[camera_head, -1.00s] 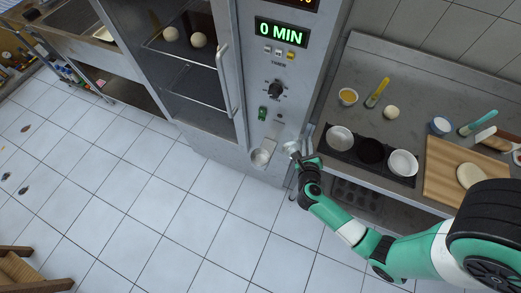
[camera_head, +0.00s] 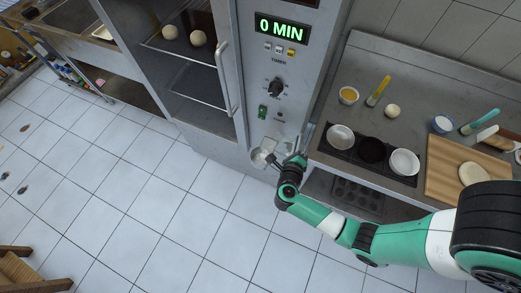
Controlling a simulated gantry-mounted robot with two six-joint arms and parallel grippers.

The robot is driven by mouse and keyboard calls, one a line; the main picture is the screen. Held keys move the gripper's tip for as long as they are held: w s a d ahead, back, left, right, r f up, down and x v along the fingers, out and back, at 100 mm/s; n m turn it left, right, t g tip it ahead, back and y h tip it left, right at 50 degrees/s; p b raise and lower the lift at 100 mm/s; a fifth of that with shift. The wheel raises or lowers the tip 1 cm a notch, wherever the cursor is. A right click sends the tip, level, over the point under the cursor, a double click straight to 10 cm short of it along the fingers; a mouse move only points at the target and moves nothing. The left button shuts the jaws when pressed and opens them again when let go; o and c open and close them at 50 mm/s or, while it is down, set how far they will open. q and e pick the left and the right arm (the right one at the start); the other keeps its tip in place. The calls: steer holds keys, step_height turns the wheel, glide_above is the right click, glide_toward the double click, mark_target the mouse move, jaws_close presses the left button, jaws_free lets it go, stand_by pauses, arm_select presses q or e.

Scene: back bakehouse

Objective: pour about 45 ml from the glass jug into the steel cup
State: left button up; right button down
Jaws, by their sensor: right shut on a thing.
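The steel cup (camera_head: 259,157) appears as a small round metal vessel at the lower front of the tall oven. My right gripper (camera_head: 277,163) is close beside it, on its right. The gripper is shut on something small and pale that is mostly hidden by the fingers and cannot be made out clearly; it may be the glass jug. I cannot tell whether it is tilted or whether any liquid is flowing. My left gripper is not in view.
The oven (camera_head: 276,120) stands behind the cup, with a timer display and a door handle (camera_head: 229,85). At right, a steel counter holds several bowls (camera_head: 404,162), a wooden board (camera_head: 455,175) with dough, and a yellow-handled tool (camera_head: 378,91).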

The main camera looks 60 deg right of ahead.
mark_target(290, 145)
steer(key=shift+w+a, duration=0.1)
steer(key=shift+w, duration=0.15)
steer(key=shift+w+a+f+n+h+b, duration=0.2)
steer(key=shift+w+f+n+h+b, duration=0.15)
steer(key=shift+n+b, duration=0.25)
steer(key=shift+w+a+f+n+g+b, duration=0.25)
steer(key=shift+w+f+n+g+b, duration=0.05)
steer(key=shift+f+b, duration=0.15)
stand_by(1.9)
steer(key=shift+r, duration=0.1)
